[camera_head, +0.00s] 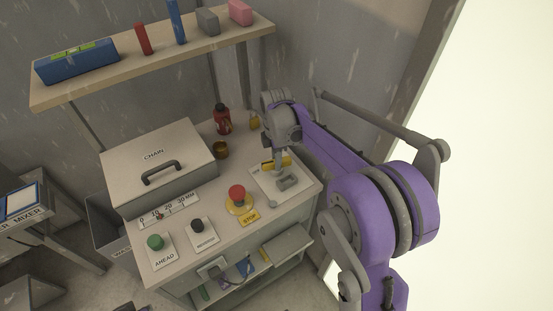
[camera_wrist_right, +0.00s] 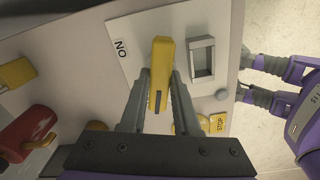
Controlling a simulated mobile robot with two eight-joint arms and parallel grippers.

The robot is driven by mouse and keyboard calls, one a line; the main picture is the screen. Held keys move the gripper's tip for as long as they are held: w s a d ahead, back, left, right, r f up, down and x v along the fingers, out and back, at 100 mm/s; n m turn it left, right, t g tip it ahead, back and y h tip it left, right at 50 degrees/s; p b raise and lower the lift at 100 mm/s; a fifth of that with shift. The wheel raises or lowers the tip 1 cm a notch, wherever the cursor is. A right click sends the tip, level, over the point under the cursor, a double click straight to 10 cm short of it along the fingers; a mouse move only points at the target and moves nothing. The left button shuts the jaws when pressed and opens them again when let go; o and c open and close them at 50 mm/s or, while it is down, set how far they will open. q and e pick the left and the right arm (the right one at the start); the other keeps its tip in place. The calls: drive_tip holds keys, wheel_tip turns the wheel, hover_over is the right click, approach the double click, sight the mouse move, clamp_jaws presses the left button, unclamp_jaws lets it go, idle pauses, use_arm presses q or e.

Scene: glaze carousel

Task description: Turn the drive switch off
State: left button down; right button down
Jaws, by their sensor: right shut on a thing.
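The drive switch has a pale plate (camera_head: 296,200) at the right end of the console top, with a yellow handle (camera_head: 284,161). In the right wrist view the yellow handle (camera_wrist_right: 161,50) stands between the fingers, and an ON label (camera_wrist_right: 121,49) shows on the plate beside it. A grey square frame (camera_wrist_right: 212,58) sits on the plate on the handle's other side. My right gripper (camera_head: 278,168) reaches down to the switch and is shut on the yellow handle; its fingers (camera_wrist_right: 161,85) press both sides. My left gripper does not show in the head view.
A red stop button (camera_head: 237,192), a black knob (camera_head: 197,225) and a green button (camera_head: 155,242) line the console front. A grey chain box (camera_head: 190,146) fills the left; a shelf (camera_head: 110,86) hangs above.

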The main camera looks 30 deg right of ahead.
drive_tip(key=shift+n, duration=1.9)
drive_tip(key=c, duration=0.6)
unclamp_jaws()
drive_tip(key=shift+c, duration=0.2)
drive_tip(key=shift+r, duration=0.1)
wheel_tip(320, 180, up, 11)
drive_tip(key=p, duration=0.1)
drive_tip(key=shift+f, duration=0.2)
